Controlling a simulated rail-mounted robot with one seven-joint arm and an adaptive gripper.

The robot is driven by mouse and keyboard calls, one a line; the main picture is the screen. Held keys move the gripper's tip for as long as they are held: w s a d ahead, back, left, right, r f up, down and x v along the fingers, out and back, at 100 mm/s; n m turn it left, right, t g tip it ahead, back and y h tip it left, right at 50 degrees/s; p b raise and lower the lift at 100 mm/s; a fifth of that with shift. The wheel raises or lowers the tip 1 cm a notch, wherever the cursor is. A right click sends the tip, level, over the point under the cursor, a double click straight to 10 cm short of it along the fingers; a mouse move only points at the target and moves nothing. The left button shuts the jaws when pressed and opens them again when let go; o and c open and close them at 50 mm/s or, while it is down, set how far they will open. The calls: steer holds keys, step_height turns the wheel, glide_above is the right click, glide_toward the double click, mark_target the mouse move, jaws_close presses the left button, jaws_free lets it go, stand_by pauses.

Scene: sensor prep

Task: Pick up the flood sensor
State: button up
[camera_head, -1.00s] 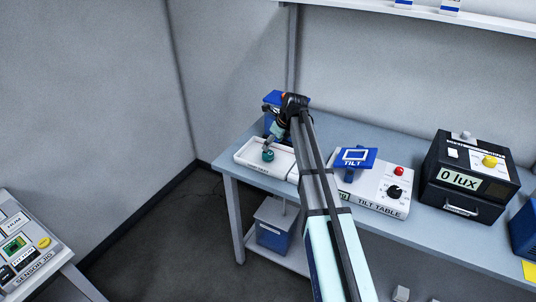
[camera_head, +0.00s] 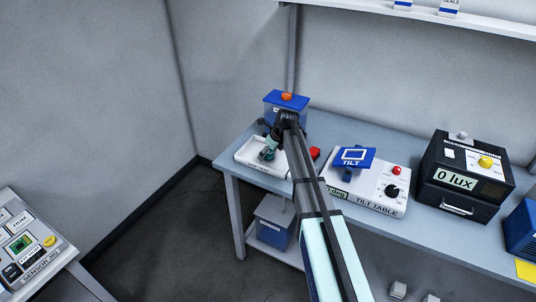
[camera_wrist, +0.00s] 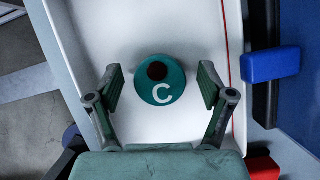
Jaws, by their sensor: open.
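The flood sensor appears to be the round teal piece marked C (camera_wrist: 160,92), with a dark round spot on top. It rests in the white tray (camera_wrist: 85,18) and also shows small in the head view (camera_head: 266,155). My gripper (camera_wrist: 160,75) is open, with one finger left and one finger right of the teal piece in the wrist view. Gaps show between the piece and both fingers. In the head view my gripper (camera_head: 272,144) is low over the tray, and the arm hides part of the tray.
A blue box with an orange knob (camera_head: 286,96) stands just behind the tray. A blue block (camera_wrist: 270,65) and a red part (camera_wrist: 262,168) lie right of the tray in the wrist view. The tilt table (camera_head: 375,203) and black lux box (camera_head: 465,175) stand farther right.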

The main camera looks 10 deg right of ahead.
steer(key=c, duration=1.4)
steer(key=shift+r, duration=0.1)
